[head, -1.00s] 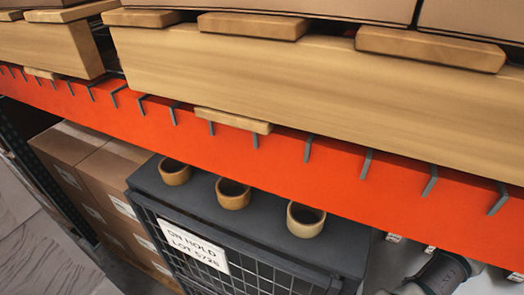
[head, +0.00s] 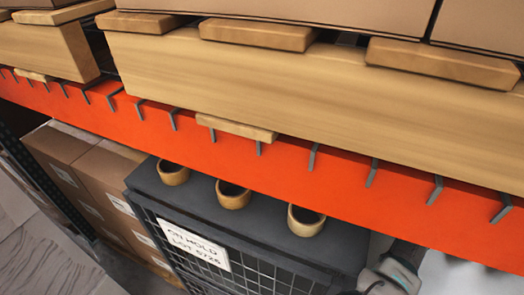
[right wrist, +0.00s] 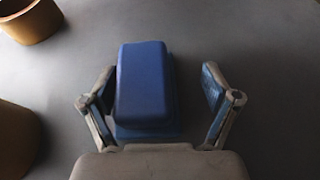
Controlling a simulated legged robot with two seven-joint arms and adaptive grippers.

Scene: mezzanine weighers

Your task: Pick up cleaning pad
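The blue block-like cleaning pad (right wrist: 145,85) lies on a dark grey surface in the right wrist view. It has a thick upper part over a slightly wider blue base. My right gripper (right wrist: 158,72) is open, with one finger on each side of the pad. The left finger is close to the pad; a clear gap shows at the right finger. I cannot tell whether the left finger touches it. In the head view part of my right arm (head: 398,268) shows at the bottom right; the pad is not visible there. My left gripper is not in view.
Several round tan cups (head: 233,194) stand on a dark cage top (head: 190,200) labelled on hold. An orange rack beam (head: 250,160) crosses above it, under wooden pallets (head: 300,80) with boxes. Cardboard boxes (head: 85,170) stand at left. A cup (right wrist: 30,18) shows at the wrist view's upper left.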

